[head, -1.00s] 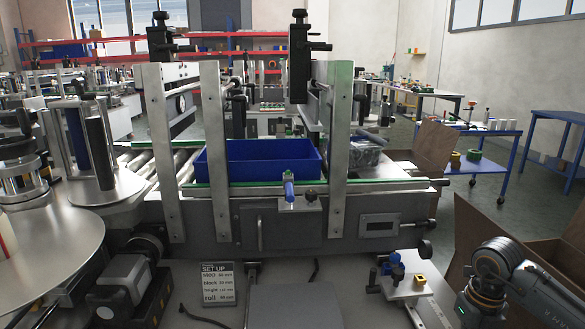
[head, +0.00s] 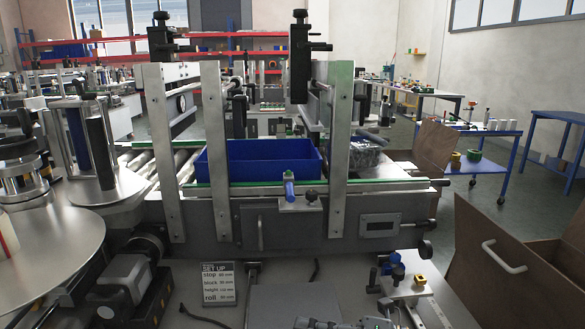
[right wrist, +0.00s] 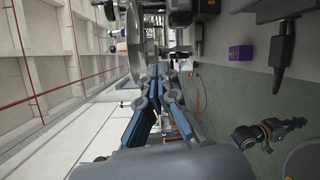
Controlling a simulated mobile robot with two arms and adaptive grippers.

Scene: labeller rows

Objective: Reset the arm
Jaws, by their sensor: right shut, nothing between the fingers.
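My right gripper (head: 345,323) shows only as a sliver at the bottom edge of the head view, in front of the labeller. In the right wrist view its two blue-and-grey fingers (right wrist: 159,72) are together at the tips with nothing between them. That view looks turned on its side, with the labeller's parts and the room beyond the fingers. My left gripper is not in either view. The labeller (head: 290,218) stands ahead with a blue bin (head: 262,172) on its conveyor. The right gripper is apart from both.
A set-up sign (head: 219,284) stands on the front bench. A small fixture with blue and yellow knobs (head: 397,272) is right of centre. A reel disc (head: 45,245) is at the left.

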